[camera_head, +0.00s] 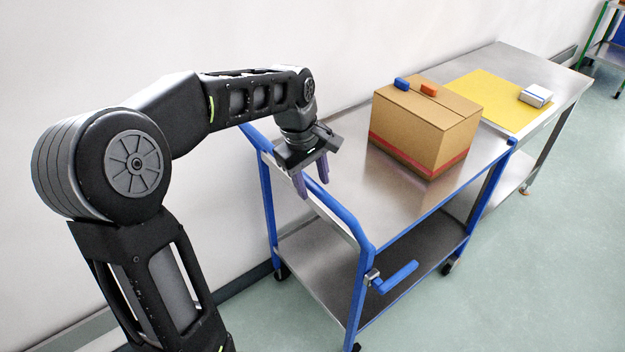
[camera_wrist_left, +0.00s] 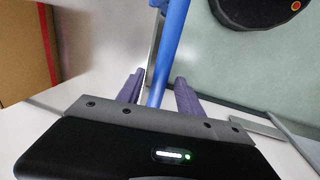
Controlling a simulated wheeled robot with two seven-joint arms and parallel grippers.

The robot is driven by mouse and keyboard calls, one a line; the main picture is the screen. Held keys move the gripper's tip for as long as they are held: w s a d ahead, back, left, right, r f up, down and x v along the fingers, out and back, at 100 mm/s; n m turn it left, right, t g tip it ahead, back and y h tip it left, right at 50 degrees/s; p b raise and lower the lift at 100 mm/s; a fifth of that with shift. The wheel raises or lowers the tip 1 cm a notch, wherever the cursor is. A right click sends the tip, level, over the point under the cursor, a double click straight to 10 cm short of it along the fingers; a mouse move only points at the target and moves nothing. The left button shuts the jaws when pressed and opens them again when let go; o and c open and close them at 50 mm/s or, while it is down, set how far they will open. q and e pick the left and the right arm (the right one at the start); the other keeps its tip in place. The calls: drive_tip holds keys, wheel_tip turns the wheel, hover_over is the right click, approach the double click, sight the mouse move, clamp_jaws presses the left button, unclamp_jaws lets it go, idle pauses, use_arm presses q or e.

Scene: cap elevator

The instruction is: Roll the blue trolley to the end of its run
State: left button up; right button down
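The blue trolley (camera_head: 363,288) stands along the wall, with a blue frame, a steel top and a lower shelf. Its blue push handle (camera_head: 338,212) runs along the near left end. A cardboard box (camera_head: 420,125) with a red stripe sits on its top. My left gripper (camera_head: 314,188) is at the handle, fingers pointing down. In the left wrist view the blue bar (camera_wrist_left: 170,45) passes between the two purple fingers (camera_wrist_left: 158,90), which are apart, with gaps visible beside the bar. My right gripper is not in view.
A blue lever (camera_head: 396,278) sticks out low on the trolley's near end. A steel table (camera_head: 500,66) with a yellow mat and a small white-blue box stands beyond the trolley. Right floor is clear.

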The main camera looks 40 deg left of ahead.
use_arm(q)
clamp_jaws()
idle(1.3)
